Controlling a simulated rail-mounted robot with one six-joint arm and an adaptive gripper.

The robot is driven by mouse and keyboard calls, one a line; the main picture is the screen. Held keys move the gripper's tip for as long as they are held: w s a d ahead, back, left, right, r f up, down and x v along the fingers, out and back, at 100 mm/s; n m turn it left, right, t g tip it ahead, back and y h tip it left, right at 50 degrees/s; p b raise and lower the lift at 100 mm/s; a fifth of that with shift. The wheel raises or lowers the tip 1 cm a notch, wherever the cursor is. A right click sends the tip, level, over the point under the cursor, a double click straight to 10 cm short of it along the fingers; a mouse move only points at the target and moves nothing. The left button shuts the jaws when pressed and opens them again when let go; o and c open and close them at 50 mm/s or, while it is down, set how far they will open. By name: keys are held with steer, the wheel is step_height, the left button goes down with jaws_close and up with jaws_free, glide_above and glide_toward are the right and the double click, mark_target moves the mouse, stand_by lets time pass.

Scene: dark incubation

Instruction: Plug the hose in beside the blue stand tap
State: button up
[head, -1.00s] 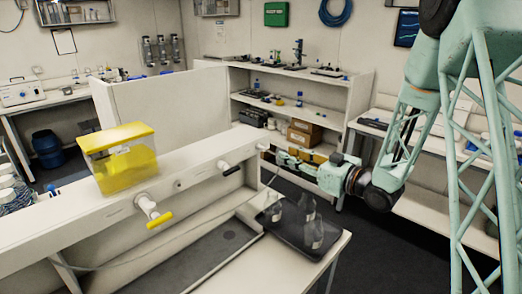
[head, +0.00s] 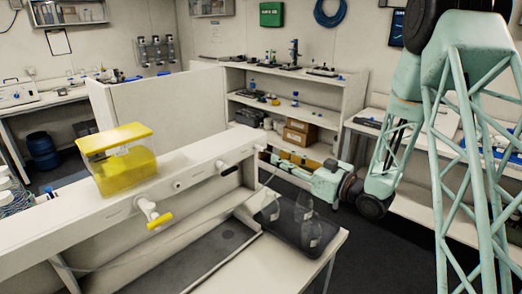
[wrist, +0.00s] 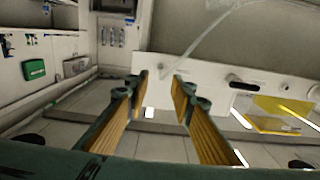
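My gripper (head: 266,152) is at the right end of the white service panel (head: 110,208), fingertips close to its face. In the wrist view my gripper (wrist: 160,76) has its two fingers apart, with nothing visible clamped between them. A pale translucent hose (wrist: 208,38) runs beyond the fingertips, slanting up to the right. Its end and whether it touches the panel are unclear. In the head view a thin hose (head: 112,266) lies along the bench. A black-handled tap (head: 229,170) and a white tap with a yellow handle (head: 150,211) are on the panel. I cannot make out a blue tap.
A yellow-lidded box (head: 122,172) stands on the panel's top ledge. A dark tray (head: 270,226) with clear glass flasks (head: 303,213) sits on the bench below my gripper. Shelves (head: 345,95) stand behind. The floor right of the bench is open.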

mark_target(264, 150)
steer(key=shift+p+x, duration=0.3)
steer(key=shift+x, duration=4.1)
steer(key=shift+b, duration=0.7)
jaws_close()
steer(key=shift+s, duration=0.1)
steer(key=shift+s+d, duration=0.25)
steer(key=shift+d, duration=0.1)
